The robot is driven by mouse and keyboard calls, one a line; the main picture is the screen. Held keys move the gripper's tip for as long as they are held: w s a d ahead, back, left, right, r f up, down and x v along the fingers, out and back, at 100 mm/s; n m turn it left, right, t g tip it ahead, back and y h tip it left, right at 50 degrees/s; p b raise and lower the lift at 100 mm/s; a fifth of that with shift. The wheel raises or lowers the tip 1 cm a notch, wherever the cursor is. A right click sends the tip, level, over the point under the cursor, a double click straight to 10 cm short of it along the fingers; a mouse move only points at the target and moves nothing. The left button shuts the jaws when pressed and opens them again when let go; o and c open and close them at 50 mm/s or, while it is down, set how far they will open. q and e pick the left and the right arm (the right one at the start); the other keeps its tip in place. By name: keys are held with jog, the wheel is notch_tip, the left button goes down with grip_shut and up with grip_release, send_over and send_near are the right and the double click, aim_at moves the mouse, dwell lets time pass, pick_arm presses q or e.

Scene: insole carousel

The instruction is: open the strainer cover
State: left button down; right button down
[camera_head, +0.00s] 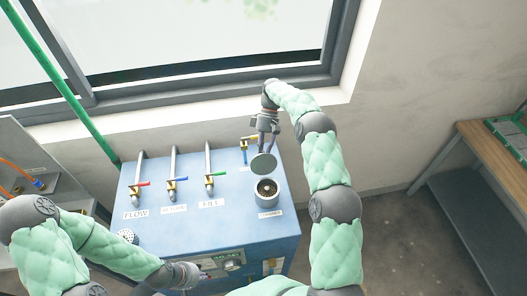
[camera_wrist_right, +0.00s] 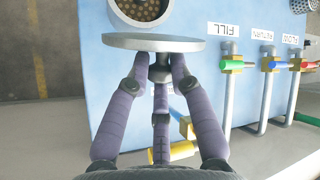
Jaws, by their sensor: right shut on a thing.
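The strainer cover (camera_head: 263,163) is a round grey disc just behind the open strainer cup (camera_head: 267,190) on the blue machine. My right gripper (camera_head: 266,147) is shut on the cover from its upper side. In the right wrist view the cover (camera_wrist_right: 155,42) sits at the fingertips of my right gripper (camera_wrist_right: 160,78), off the mouth of the cup. The cup (camera_wrist_right: 143,10) shows brown round contents there and is cut by the frame top. My left gripper (camera_head: 182,276) is low at the machine's front, its fingers too unclear to tell.
The blue machine top (camera_head: 232,212) carries pipes with red, blue and green valve handles (camera_head: 215,173) left of the cup. A yellow-handled valve (camera_head: 249,140) stands behind the cover. A wall and window are behind, and a wooden table (camera_head: 490,150) is far right.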

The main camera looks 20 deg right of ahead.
jog(key=shift+w+f, duration=0.1)
jog(key=shift+f, duration=0.2)
jog(key=c, duration=1.4)
grip_release()
jog(key=o, duration=0.4)
jog(key=shift+w+f, duration=0.1)
jog(key=shift+w, duration=0.1)
pick_arm(q)
jog(key=shift+w+f, duration=0.1)
jog(key=shift+w, duration=0.15)
pick_arm(e)
jog(key=shift+w, duration=0.1)
notch_tip(320, 180, up, 10)
jog(key=shift+r, duration=0.1)
